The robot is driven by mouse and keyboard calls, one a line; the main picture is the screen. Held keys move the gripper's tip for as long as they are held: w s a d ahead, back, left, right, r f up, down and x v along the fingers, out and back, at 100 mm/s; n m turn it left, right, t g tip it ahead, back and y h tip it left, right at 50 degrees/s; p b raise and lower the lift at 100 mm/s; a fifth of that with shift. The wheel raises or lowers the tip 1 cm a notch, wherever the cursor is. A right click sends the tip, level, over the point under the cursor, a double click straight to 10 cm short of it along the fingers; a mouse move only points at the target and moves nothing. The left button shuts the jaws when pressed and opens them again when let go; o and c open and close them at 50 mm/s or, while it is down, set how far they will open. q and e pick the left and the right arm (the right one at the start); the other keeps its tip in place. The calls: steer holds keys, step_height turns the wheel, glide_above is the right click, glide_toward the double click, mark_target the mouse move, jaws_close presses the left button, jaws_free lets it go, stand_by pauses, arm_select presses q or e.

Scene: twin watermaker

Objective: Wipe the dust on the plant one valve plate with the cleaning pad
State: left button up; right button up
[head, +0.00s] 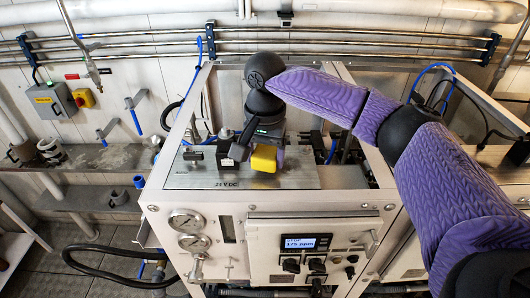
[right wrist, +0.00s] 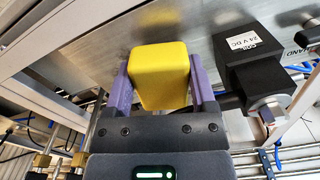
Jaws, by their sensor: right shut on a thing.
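My right gripper (head: 263,154) reaches in from the right and points down over the metal valve plate (head: 205,178). It is shut on the yellow cleaning pad (head: 264,159). In the right wrist view the pad (right wrist: 160,72) sits between the two purple fingers, with the brushed plate (right wrist: 215,14) right beyond it. The pad is at or just above the plate; I cannot tell whether they touch. No dust can be made out on the plate. My left gripper is not in view.
A black valve block (right wrist: 245,62) labelled 24 V DC stands on the plate beside the pad; my gripper partly hides the fittings there in the head view. The frame posts (head: 187,118) rise around the plate. Gauges (head: 186,221) and a display (head: 301,243) are on the front panel below.

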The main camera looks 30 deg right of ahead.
steer(key=shift+f, duration=0.9)
